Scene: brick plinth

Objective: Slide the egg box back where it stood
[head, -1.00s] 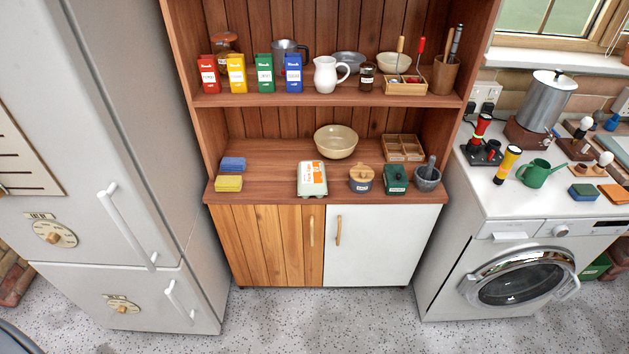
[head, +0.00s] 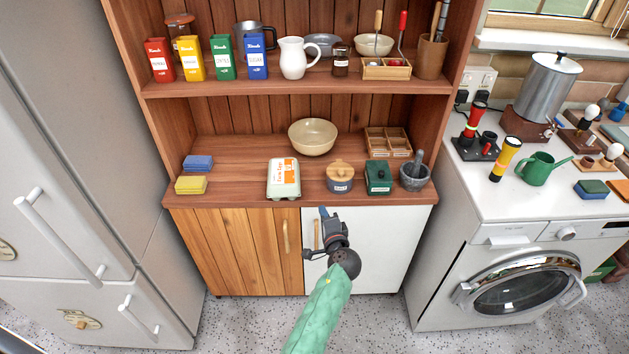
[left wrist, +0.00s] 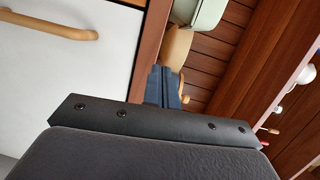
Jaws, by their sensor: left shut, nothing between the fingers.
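The egg box (head: 284,179), pale with an orange and white label, sits on the wooden counter of the dresser, near its front edge. Its pale end also shows at the top of the left wrist view (left wrist: 207,14). My left gripper (head: 323,212) is shut and empty, in front of the counter edge, just below and right of the egg box and apart from it. Its dark fingers show in the left wrist view (left wrist: 166,86). My right gripper is in neither view.
A lidded blue-grey pot (head: 340,178) stands right of the egg box, then a green box (head: 378,177) and a mortar (head: 414,177). Blue (head: 198,162) and yellow (head: 191,185) blocks lie left. A bowl (head: 312,137) stands behind. Counter between blocks and egg box is clear.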

